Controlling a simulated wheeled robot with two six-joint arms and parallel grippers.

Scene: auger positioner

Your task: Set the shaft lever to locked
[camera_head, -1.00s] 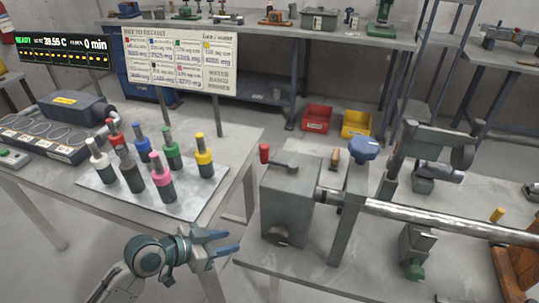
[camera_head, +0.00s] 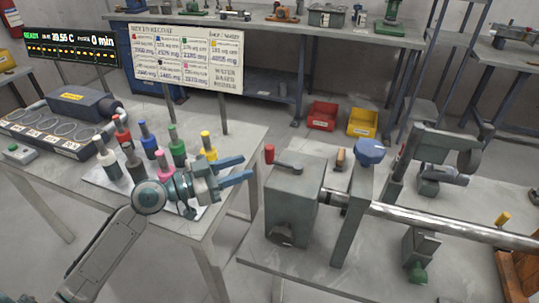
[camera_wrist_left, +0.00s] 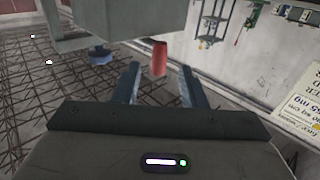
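The shaft lever, with a red grip (camera_head: 269,153), sits on top of the grey-green housing box (camera_head: 293,205) on the right-hand table. In the left wrist view, the red grip (camera_wrist_left: 160,58) shows beyond and between my left fingertips. My left gripper (camera_head: 243,170) is open and empty, just left of the lever and apart from it; its fingers also show in the left wrist view (camera_wrist_left: 160,82). A metal shaft (camera_head: 440,222) runs right from the housing through an upright with a blue knob (camera_head: 370,151). My right gripper is not in view.
Several bottles with coloured caps (camera_head: 176,147) stand on a pale tray on the left table (camera_head: 60,160), partly behind my left arm. A sign board (camera_head: 186,58) stands behind them. Red (camera_head: 322,116) and yellow (camera_head: 362,122) bins are on the floor. A gap separates the two tables.

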